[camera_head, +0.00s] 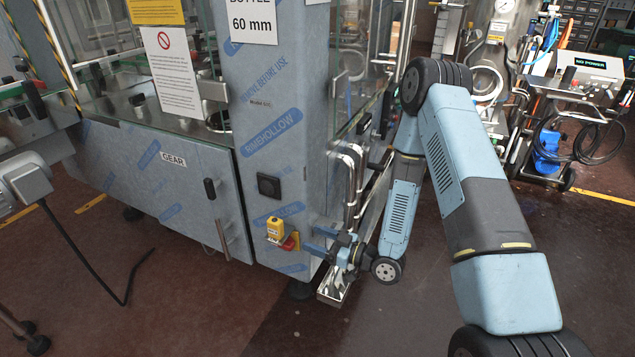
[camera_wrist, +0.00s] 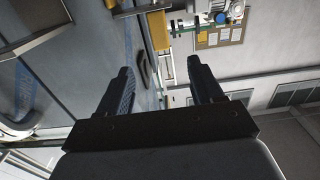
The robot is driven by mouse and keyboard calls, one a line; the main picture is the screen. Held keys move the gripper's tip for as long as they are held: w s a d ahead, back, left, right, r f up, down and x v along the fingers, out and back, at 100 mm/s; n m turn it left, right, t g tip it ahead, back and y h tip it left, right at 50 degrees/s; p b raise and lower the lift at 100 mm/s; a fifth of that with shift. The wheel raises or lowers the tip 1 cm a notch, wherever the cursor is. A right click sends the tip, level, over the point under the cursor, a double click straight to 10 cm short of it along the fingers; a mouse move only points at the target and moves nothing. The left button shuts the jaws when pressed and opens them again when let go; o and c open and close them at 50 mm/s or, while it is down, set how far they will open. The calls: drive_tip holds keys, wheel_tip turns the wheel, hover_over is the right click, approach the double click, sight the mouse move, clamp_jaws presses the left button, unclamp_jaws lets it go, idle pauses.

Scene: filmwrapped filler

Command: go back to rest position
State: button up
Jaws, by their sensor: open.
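My gripper (camera_head: 322,243) is beside the front corner of the film-wrapped machine (camera_head: 265,110), at the end of my blue and grey arm. Its fingers point left, just right of a yellow and red switch (camera_head: 276,229) on the machine's panel. I cannot tell from this view whether they touch the panel. In the wrist view my gripper (camera_wrist: 163,85) has its two dark fingers spread wide, with nothing between them. The switch cannot be made out in the wrist view.
Shiny pipes (camera_head: 350,180) and a metal tray (camera_head: 336,287) are close to my forearm. A cart with a grey box (camera_head: 590,66) and hoses stands at the back right. The floor (camera_head: 560,235) to the right of my arm is clear.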

drive_tip(key=w+d+r+t+h, duration=0.2)
drive_tip(key=w+d+r+h, duration=0.6)
drive_tip(key=w+r, duration=0.25)
drive_tip(key=s+d+r+m+h, duration=0.2)
drive_tip(key=d+r+m+h, duration=0.3)
drive_tip(key=d+r, duration=0.7)
drive_tip(key=s+d+r+m+h, duration=0.4)
drive_tip(key=s+d+r, duration=0.2)
drive_tip(key=s+r, duration=0.5)
drive_tip(key=s+r+m+g, duration=0.1)
drive_tip(key=s+r+m, duration=0.1)
drive_tip(key=s, duration=0.7)
drive_tip(key=s+r+m+g, duration=0.2)
drive_tip(key=s+r, duration=0.2)
drive_tip(key=s, duration=0.5)
drive_tip(key=shift+d+r, duration=0.4)
drive_tip(key=shift+d, duration=0.05)
